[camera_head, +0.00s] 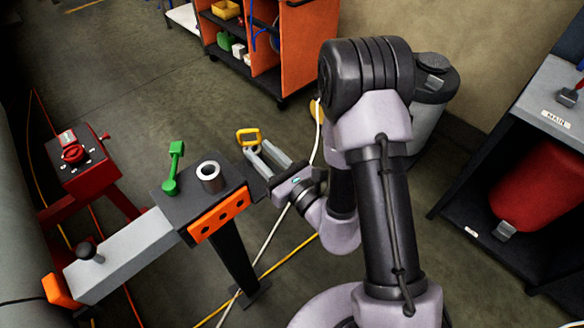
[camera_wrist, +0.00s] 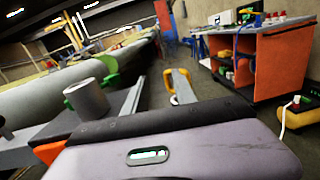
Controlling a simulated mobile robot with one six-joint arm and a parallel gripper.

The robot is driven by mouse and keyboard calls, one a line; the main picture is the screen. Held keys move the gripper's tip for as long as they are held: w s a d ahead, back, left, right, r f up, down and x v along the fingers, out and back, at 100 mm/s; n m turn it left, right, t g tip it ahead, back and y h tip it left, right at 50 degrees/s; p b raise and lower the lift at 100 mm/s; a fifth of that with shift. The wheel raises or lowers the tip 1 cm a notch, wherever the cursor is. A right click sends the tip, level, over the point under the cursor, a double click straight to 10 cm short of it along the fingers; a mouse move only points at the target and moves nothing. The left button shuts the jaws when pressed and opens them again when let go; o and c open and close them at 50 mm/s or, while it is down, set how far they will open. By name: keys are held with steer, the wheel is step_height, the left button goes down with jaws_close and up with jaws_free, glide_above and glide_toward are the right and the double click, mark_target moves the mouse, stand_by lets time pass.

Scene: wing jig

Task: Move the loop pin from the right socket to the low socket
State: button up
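The loop pin, a yellow loop (camera_head: 248,137), is at the tips of my gripper (camera_head: 258,148), in the air beyond the dark stand top. The two grey fingers are a loop's width apart and appear shut on it. In the wrist view the yellow loop (camera_wrist: 172,92) shows by the right finger; its stem is hidden. An orange block (camera_head: 218,214) with several dark holes is on the front of the stand, with no pin seen in it. I cannot tell which hole is the right or low socket.
A grey cylinder (camera_head: 210,177) and a green upright handle (camera_head: 173,168) stand on the dark stand top (camera_head: 188,205). A grey beam (camera_head: 122,258) with a black knob runs left. A red unit (camera_head: 76,165) stands behind it. Open floor lies beyond my gripper, up to an orange cabinet (camera_head: 304,45).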

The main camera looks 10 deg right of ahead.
steer(key=s+a+r+n+g+y, duration=0.9)
steer(key=s+a+r+n+g, duration=0.25)
steer(key=r+n, duration=0.2)
steer(key=s+n+g+h, duration=0.4)
steer(key=s+n+g, duration=0.2)
steer(key=s, duration=0.4)
steer(key=s+d+f+n+t+h, duration=0.1)
steer(key=s+d+f+n+h, duration=0.1)
steer(key=d+h, duration=0.25)
steer(key=s+d+f+n+t+h, duration=0.1)
steer(key=s+d+f+n+h, duration=0.1)
steer(key=d+n+h, duration=0.3)
steer(key=w+d+r+t+h, duration=0.3)
steer(key=w+d+r+t, duration=0.1)
steer(key=d, duration=0.6)
steer(key=shift+w+d+m+t, duration=0.15)
steer(key=shift+d+m+t, duration=0.2)
steer(key=shift+t, duration=0.4)
steer(key=shift+c, duration=0.2)
